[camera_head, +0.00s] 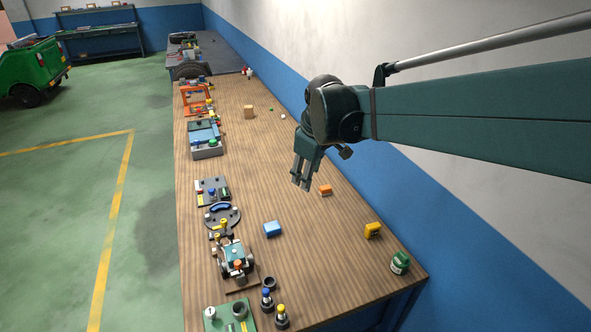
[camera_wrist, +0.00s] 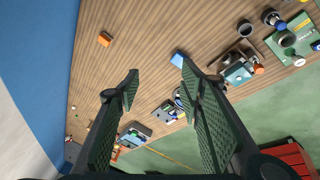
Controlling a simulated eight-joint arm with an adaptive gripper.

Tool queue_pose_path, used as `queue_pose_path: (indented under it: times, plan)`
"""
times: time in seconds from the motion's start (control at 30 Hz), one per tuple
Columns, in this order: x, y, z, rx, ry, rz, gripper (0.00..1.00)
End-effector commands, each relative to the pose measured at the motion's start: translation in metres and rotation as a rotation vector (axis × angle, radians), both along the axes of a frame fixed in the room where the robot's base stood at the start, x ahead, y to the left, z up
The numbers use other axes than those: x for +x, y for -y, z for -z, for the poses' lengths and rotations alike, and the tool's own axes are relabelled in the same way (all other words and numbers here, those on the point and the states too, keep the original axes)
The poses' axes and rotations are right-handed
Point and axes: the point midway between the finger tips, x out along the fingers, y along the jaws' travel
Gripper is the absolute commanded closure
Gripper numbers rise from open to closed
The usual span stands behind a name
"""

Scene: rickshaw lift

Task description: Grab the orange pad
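The orange pad (camera_head: 326,190) is a small block lying on the wooden table (camera_head: 300,240), right of its middle. In the wrist view the orange pad (camera_wrist: 104,39) lies at the upper left, outside the space between my fingers. My gripper (camera_head: 301,184) hangs over the table, pointing down, just left of the pad in the head view. In the wrist view my gripper (camera_wrist: 159,72) has its two green fingers spread apart with nothing between them. Its exact height above the table is hard to tell.
A blue block (camera_head: 272,229), a yellow block (camera_head: 372,230) and a green jar (camera_head: 400,262) stand nearer on the table. A small model vehicle (camera_head: 235,260) and several fixtures line the left edge. The wood around the pad is clear; a wall stands to the right.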

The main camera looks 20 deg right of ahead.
Motion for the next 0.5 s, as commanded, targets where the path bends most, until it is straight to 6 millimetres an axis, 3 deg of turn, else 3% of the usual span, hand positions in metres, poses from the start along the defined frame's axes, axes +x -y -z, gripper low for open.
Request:
queue_pose_path:
  times: [0.5]
  plan:
    - [0.086,0.046,0.026,-0.070,-0.100,-0.202,0.62]
